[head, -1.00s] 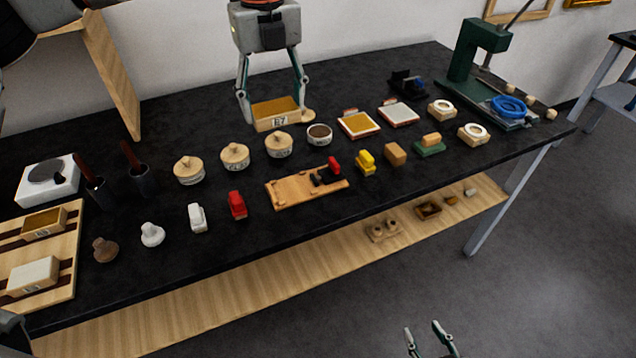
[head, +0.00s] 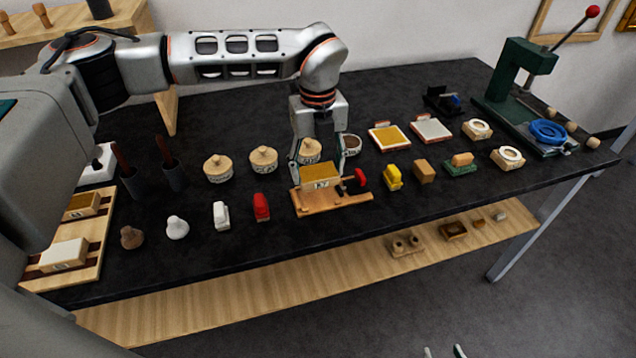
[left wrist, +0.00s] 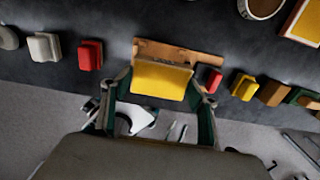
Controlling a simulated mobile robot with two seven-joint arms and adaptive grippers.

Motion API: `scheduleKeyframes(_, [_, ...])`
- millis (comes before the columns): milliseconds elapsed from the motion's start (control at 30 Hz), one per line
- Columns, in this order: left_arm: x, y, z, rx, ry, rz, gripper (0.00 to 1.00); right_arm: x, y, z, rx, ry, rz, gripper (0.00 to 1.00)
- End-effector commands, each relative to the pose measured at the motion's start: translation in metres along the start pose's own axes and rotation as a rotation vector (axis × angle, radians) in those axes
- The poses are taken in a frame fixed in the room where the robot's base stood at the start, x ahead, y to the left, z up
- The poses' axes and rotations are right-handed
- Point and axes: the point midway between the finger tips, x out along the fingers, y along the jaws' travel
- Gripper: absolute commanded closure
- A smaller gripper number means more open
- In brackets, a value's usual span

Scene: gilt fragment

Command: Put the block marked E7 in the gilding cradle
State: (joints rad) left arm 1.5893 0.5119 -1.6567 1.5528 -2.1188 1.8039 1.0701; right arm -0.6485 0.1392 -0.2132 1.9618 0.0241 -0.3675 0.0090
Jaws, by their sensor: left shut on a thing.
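The block marked E7 (head: 321,178), with a gold top and pale wood sides, is between the fingers of my left gripper (head: 318,172), which is shut on it. It is over the left part of the gilding cradle (head: 345,197), a wooden board with a red knob at its right. Whether the block touches the cradle I cannot tell. In the left wrist view the block's yellow top (left wrist: 160,80) hides the middle of the cradle (left wrist: 180,52). My right gripper (head: 443,352) shows only fingertips, spread apart and empty, at the bottom edge of the head view.
A red block (head: 261,207) stands left of the cradle and a yellow one (head: 392,177) to its right. Lidded pots (head: 264,159) stand behind. A slatted tray (head: 92,236) with two blocks is at the left. A green press (head: 525,75) is at the far right.

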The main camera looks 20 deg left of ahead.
Motion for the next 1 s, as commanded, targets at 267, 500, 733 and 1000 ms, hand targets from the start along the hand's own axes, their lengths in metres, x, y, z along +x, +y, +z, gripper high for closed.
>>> scheduleKeyframes(267, [0.020, 0.000, 0.000, 0.000, 0.000, 0.001, 0.66, -0.001, 0.000, -0.002, 0.000, 0.000, 0.000, 0.60])
scheduleKeyframes(500, [0.051, 0.000, 0.000, 0.001, 0.000, 0.000, 0.66, -0.002, 0.001, -0.003, 0.000, 0.001, 0.001, 0.60])
scheduleKeyframes(733, [0.052, -0.001, 0.001, 0.000, -0.002, -0.001, 0.66, -0.002, 0.001, -0.003, 0.000, 0.001, 0.001, 0.60])
scheduleKeyframes(1000, [0.055, 0.000, 0.000, 0.000, -0.001, 0.000, 0.24, -0.001, 0.001, -0.001, 0.000, 0.000, 0.001, 0.60])
